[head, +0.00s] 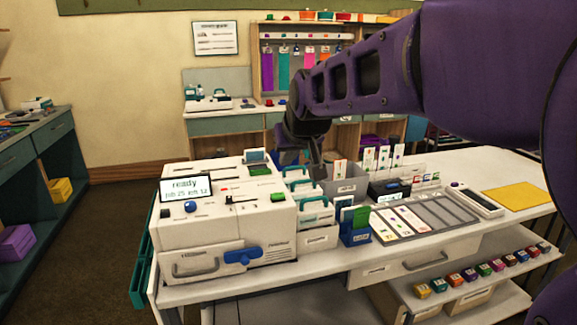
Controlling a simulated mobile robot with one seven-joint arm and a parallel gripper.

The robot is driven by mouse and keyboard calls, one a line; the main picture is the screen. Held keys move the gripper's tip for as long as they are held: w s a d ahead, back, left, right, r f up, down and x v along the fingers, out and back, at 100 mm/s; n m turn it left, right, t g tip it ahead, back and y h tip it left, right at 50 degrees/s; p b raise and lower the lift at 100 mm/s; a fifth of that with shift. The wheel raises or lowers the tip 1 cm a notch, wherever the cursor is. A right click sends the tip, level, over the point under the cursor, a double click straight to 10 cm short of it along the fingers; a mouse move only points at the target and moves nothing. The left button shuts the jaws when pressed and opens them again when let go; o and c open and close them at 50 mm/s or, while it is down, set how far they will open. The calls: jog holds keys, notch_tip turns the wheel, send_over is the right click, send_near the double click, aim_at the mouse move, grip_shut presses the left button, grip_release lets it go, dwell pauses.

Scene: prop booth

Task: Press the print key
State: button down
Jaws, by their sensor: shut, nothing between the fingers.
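A white printing machine (215,215) stands at the left end of the white table. Its tilted screen (185,186) reads "ready" with a smaller line of text below. On its top are a blue round knob (191,207), a dark slider, a green key (278,197) near the right front corner, and another green piece (260,171) farther back. I cannot read which one is the print key. My gripper (319,172) is shut and empty, pointing down behind and right of the machine, above the grey bin area. It appears apart from the machine.
Right of the machine are bins with teal-handled items (317,212), a blue card holder (354,227), a card tray (425,217) and a yellow sheet (517,197). Small coloured blocks (469,275) line a lower shelf. Open floor lies to the left.

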send_over(280, 202)
notch_tip(280, 202, down, 8)
jog(key=shift+a+r, duration=0.1)
jog(key=shift+r, duration=0.1)
notch_tip(280, 202, down, 2)
jog(key=shift+s+f+b, duration=0.1)
jog(key=shift+f+b, duration=0.1)
jog(key=shift+b, duration=0.25)
jog(key=shift+f, duration=0.5)
